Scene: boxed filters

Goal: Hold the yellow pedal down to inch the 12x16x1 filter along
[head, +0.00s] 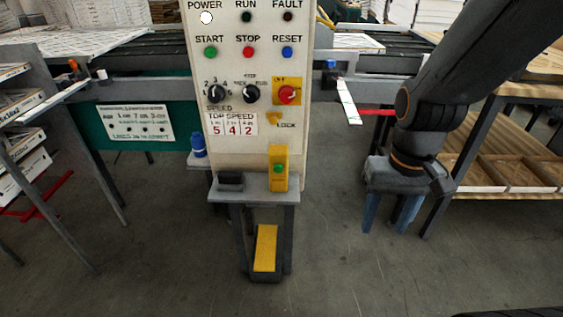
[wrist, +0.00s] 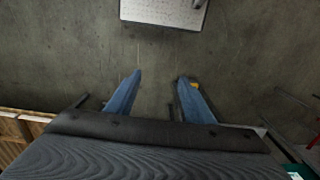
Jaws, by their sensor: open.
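The yellow pedal (head: 265,248) sits low between the legs of a small stand under the control panel, at the centre of the head view. My gripper (head: 388,224) hangs to the right of the pedal, well apart from it, with its blue fingers pointing down. In the wrist view my gripper (wrist: 160,77) is open with nothing between its fingers. A small yellow patch shows beside the right finger there; I cannot tell what it is. A white strip (head: 348,102) sticks out at the conveyor right of the panel; I cannot tell whether it is the 12x16x1 filter.
The control panel (head: 249,125) has a lit POWER lamp, buttons and dials. A grey shelf (head: 254,196) above the pedal bears a yellow box (head: 279,168) with a green button. Racks stand at both sides. The floor between my gripper and the pedal is clear except for stand legs.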

